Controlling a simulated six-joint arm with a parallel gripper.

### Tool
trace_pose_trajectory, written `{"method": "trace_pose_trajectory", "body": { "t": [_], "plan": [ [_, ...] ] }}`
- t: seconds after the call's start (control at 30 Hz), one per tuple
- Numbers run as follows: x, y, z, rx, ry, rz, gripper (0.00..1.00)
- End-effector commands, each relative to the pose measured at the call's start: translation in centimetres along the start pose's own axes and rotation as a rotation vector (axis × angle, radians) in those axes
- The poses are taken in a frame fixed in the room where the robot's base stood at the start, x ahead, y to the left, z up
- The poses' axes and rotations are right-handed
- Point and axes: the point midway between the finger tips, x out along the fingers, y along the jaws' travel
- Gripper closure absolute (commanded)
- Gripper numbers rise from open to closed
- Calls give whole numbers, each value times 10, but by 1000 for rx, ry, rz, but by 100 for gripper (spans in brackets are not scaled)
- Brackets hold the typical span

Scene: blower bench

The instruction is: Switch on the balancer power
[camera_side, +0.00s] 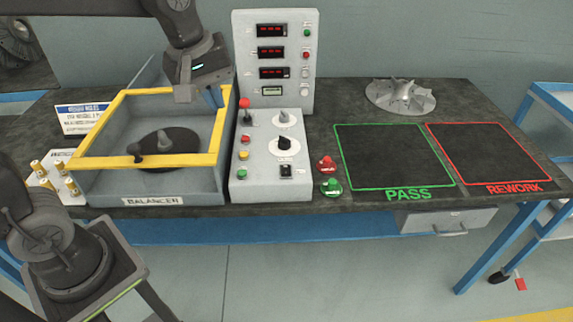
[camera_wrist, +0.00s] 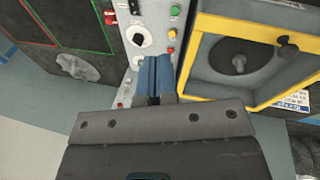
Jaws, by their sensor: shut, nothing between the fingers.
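The grey balancer (camera_side: 190,190) has a yellow-framed top and a dark round plate inside; it also shows in the wrist view (camera_wrist: 208,40). To its right stands the sloped control console (camera_side: 262,185), with a black rocker switch (camera_side: 286,170) near its front edge, a black rotary knob (camera_side: 285,143), a white dial (camera_side: 283,118) and a red-topped lever (camera_side: 245,103). I cannot tell the rocker's position. The rotary knob also shows in the wrist view (camera_wrist: 137,39). My gripper (camera_side: 215,98) is shut and empty, above the balancer's back right corner, left of the lever. Its blue fingers (camera_wrist: 153,75) are together and hide part of the console.
An upright display panel (camera_side: 297,45) with red readouts stands behind the console. Red (camera_side: 327,163) and green (camera_side: 331,187) buttons sit right of it. Green PASS and red REWORK areas are empty. A bladed impeller (camera_side: 400,95) lies behind them. Brass-topped pegs (camera_side: 55,165) stand left.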

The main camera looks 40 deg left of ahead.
Motion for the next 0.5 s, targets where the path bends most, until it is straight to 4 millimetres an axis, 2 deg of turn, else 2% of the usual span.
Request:
{"method": "trace_pose_trajectory", "body": {
  "t": [0.03,0.2,0.5],
  "plan": [
    [7,12,-6,-92,-17,-23,100],
    [32,47,-24,-435,-54,-100,100],
    [94,96,-48,-1009,-55,-262,100]
  ]
}}
